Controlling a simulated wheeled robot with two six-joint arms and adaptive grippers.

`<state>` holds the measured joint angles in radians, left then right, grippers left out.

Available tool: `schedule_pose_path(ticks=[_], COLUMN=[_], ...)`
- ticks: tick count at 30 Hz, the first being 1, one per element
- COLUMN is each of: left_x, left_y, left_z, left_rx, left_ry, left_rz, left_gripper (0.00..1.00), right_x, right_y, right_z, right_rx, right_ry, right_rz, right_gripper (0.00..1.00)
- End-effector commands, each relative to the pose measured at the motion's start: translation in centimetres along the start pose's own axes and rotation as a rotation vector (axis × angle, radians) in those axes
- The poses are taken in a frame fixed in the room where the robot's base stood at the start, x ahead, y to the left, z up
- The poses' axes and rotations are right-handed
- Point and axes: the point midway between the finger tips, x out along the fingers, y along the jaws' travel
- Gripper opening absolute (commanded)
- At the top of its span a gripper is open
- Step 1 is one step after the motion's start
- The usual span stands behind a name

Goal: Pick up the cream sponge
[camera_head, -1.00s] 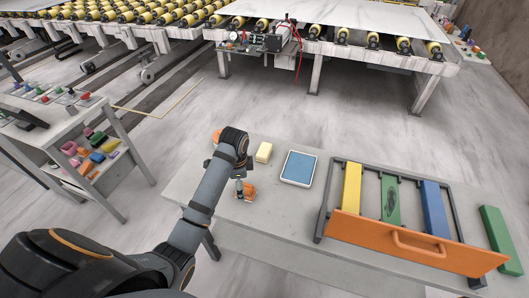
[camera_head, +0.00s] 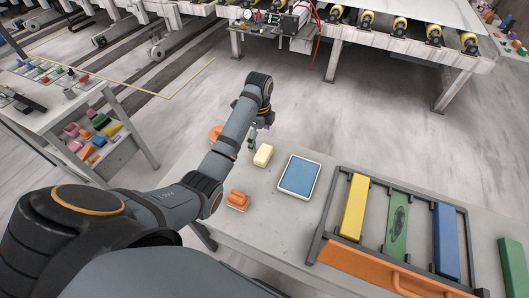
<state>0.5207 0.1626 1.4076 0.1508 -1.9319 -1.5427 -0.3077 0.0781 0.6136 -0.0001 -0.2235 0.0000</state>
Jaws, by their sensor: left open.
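The cream sponge (camera_head: 264,156) is a small pale yellow block lying on the grey table (camera_head: 262,215), near its far edge. My left arm reaches in from the left, and my left gripper (camera_head: 252,143) points down just to the left of and behind the sponge. The left gripper is open and empty, apart from the sponge as far as I can see. Its fingers are small and partly hidden by the wrist. My right gripper is not in view.
An orange item (camera_head: 238,200) lies in front of the sponge, and another orange thing (camera_head: 215,133) is partly hidden behind my arm. A blue pad in a white tray (camera_head: 300,177) is to the right. A rack (camera_head: 333,205) holds yellow, green and blue blocks.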

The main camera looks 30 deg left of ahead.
Motion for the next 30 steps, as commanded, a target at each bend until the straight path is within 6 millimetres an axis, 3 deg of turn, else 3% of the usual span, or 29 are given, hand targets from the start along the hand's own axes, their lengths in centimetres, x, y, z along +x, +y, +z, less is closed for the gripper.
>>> schedule_pose_path(ticks=[5,11,15,21,27,30], left_x=[2.4,3.1,5.1,7.8,8.1,8.0], left_y=[0.0,-0.1,-0.3,-0.4,-0.4,-0.4], left_z=[-0.1,-0.2,-0.8,-0.9,-0.9,-0.9], left_rx=[0.0,-0.001,-0.001,-0.001,-0.001,-0.001], left_ry=[0.001,0.001,0.002,0.0,0.0,0.0], left_rz=[0.002,0.001,0.003,0.0,-0.001,-0.001], left_gripper=[1.0,1.0,1.0,1.0,1.0,0.89], right_x=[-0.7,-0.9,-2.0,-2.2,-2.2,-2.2], right_y=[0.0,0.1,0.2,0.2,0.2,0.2], right_z=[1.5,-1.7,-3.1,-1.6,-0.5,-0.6], right_rx=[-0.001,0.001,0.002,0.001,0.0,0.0], right_ry=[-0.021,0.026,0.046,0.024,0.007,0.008], right_rz=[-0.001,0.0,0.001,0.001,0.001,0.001], right_gripper=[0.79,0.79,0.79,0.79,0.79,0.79])
